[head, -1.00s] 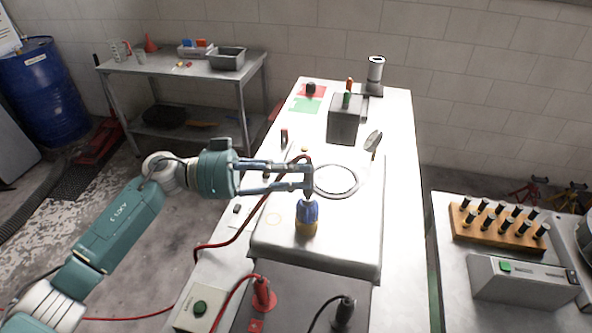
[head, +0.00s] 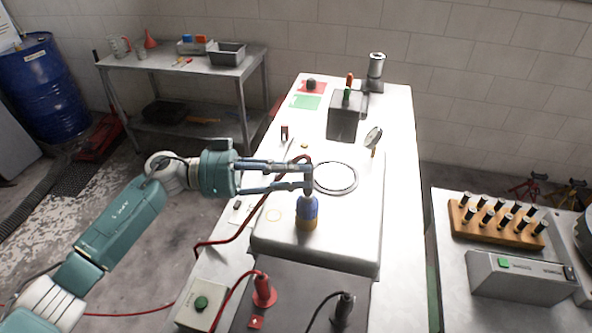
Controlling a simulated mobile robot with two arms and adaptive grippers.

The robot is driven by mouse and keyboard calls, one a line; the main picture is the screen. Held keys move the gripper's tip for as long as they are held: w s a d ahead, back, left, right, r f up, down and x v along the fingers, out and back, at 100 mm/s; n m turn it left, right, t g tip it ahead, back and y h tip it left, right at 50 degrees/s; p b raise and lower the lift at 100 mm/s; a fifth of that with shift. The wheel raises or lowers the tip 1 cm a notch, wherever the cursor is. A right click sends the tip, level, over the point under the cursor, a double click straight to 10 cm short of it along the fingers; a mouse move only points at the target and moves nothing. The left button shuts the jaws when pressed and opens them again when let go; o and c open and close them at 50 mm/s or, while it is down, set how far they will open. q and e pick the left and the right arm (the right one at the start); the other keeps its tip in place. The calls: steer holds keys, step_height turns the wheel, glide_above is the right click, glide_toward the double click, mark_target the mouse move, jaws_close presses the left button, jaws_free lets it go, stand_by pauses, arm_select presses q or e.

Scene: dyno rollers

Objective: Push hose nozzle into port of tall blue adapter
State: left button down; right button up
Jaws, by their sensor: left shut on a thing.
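The tall blue adapter (head: 306,214), with a brass-coloured lower part, stands upright on the white block on the table. My left gripper (head: 308,180) comes in from the left and is shut on the hose nozzle (head: 308,190), directly above the adapter. The nozzle is mostly hidden by the fingers, and its lower end meets the adapter's top; how deep it sits in the port I cannot tell. The red hose (head: 262,205) loops from the gripper down to the left. My right gripper is not in view.
A ring-marked round plate (head: 335,177) lies just right of the gripper. A small gauge (head: 373,138) and a grey box (head: 345,118) stand farther back. Red (head: 264,290) and black (head: 342,308) plugs stand in front. A side table at right holds a wooden rack (head: 497,224).

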arm_select(q)
steer(key=shift+f, duration=0.35)
steer(key=c, duration=1.4)
jaws_free()
steer(key=shift+a, duration=0.1)
